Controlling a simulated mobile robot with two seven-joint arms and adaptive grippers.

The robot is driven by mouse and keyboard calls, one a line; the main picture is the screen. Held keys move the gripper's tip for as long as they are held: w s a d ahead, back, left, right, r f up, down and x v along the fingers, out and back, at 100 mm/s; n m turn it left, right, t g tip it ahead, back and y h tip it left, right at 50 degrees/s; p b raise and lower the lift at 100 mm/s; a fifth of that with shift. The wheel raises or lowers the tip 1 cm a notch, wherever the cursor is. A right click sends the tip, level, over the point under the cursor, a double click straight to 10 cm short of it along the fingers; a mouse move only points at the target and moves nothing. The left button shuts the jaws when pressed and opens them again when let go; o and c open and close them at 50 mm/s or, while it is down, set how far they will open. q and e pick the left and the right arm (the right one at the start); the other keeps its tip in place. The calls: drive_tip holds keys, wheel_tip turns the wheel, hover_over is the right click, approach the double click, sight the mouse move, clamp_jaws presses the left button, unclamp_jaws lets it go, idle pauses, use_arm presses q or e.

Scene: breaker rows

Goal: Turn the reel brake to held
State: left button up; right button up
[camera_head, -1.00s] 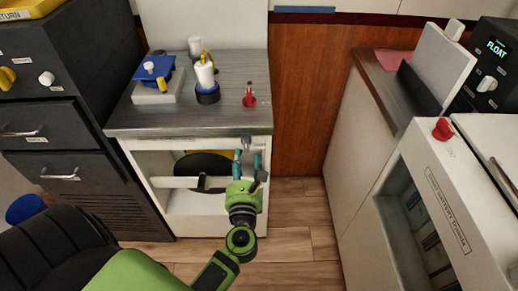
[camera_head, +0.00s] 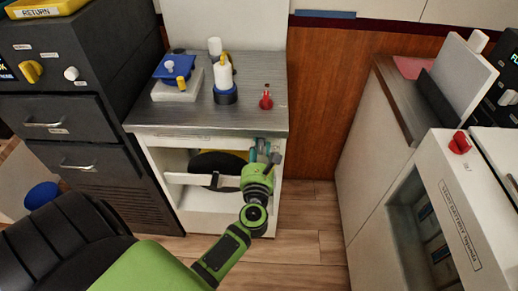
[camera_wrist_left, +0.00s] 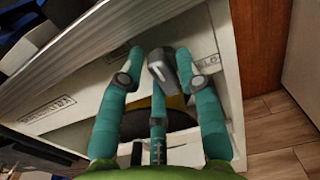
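The reel brake, a grey lever-like handle (camera_wrist_left: 162,66), is on the front edge of the white cabinet under the metal worktop. In the left wrist view a label ending in "LD" (camera_wrist_left: 206,50) is to its right and another label (camera_wrist_left: 48,115) is far to its left. My left gripper (camera_wrist_left: 168,62) is open, its teal fingers apart on both sides of the handle, with gaps visible. In the head view the left gripper (camera_head: 264,150) is at the cabinet's upper right corner and largely hides the handle. My right gripper is not in view.
A black and yellow reel (camera_head: 215,160) sits inside the cabinet (camera_head: 205,220) behind a white bar. The worktop (camera_head: 250,115) holds a blue-topped box, a white bottle and a red switch (camera_head: 266,98). Dark drawers stand left, a white unit (camera_head: 405,200) right; floor between is clear.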

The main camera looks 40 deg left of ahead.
use_arm(q)
drive_tip(key=shift+a, duration=0.1)
drive_tip(key=m+p, duration=0.2)
drive_tip(key=m, duration=0.1)
drive_tip(key=shift+r+m, duration=0.2)
drive_tip(key=shift+m, duration=0.1)
drive_tip(key=m+p, duration=0.3)
drive_tip(key=m, duration=0.2)
drive_tip(key=shift+m, duration=0.3)
drive_tip(key=m+p, duration=0.2)
drive_tip(key=m, duration=0.2)
drive_tip(key=shift+w+r, duration=0.1)
drive_tip(key=shift+w, duration=0.05)
drive_tip(key=shift+w+d+m+p, duration=0.15)
drive_tip(key=shift+m+p, duration=0.6)
drive_tip(key=shift+m, duration=1.45)
drive_tip(key=shift+d, duration=0.1)
drive_tip(key=o, duration=1)
drive_tip(key=shift+c, duration=0.2)
drive_tip(key=shift+d+f, duration=0.15)
drive_tip(key=shift+f, duration=0.1)
